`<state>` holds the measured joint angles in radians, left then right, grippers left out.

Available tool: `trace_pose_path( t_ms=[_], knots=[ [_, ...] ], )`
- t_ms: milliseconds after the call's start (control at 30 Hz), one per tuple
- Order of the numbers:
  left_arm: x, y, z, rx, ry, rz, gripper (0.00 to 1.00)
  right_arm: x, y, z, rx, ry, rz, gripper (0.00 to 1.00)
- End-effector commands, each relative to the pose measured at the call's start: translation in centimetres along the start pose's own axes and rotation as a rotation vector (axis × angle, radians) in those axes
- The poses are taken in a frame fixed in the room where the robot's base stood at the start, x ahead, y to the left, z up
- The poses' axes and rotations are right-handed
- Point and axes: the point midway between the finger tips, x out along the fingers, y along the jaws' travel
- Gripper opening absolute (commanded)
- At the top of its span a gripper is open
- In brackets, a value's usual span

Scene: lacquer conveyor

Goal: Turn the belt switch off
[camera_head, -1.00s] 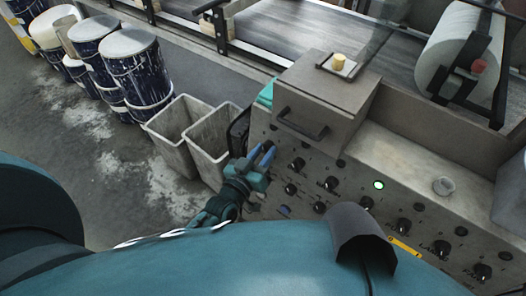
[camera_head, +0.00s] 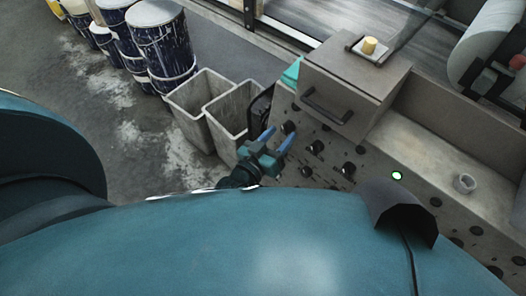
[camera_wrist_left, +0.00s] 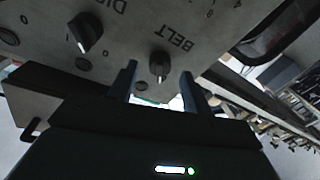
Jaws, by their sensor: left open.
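The belt switch is a small black knob (camera_wrist_left: 160,66) on the grey panel, below the printed word BELT in the left wrist view. My left gripper (camera_wrist_left: 158,84) is open and empty. Its two fingers point at the panel, with the knob showing between their tips. I cannot tell how deep the fingers are or whether they touch the panel. In the head view the left gripper (camera_head: 279,139) is at the left end of the control panel (camera_head: 330,182), by a black knob (camera_head: 288,127). My right gripper is out of view.
Another knob (camera_wrist_left: 84,33) sits beside the belt knob. A green lamp (camera_head: 397,175) glows on the panel. A box with a handle (camera_head: 355,82) stands above it. Grey bins (camera_head: 198,103) and paint drums (camera_head: 161,45) stand to the left, and the conveyor (camera_head: 320,22) runs behind.

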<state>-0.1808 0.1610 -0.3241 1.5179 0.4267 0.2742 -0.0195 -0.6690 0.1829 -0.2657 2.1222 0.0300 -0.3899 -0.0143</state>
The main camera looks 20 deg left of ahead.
Motion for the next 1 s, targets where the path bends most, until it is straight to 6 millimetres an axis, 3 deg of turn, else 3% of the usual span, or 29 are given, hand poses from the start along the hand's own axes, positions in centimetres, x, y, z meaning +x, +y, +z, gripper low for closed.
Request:
trace_pose_path(
  t_ms=[300,500,700,1000],
  knots=[
    [-7.2,0.0,0.1,0.000,-0.004,0.000,0.49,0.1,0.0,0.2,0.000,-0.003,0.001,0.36],
    [-10.3,0.0,0.1,-0.001,-0.002,-0.001,0.49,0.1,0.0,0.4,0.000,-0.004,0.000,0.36],
    [-11.3,0.0,0.0,-0.001,0.001,0.000,0.49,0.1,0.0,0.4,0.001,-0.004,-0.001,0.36],
    [-11.3,0.0,0.0,-0.001,0.001,0.000,0.49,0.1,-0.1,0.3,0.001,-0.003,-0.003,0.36]
  ],
)
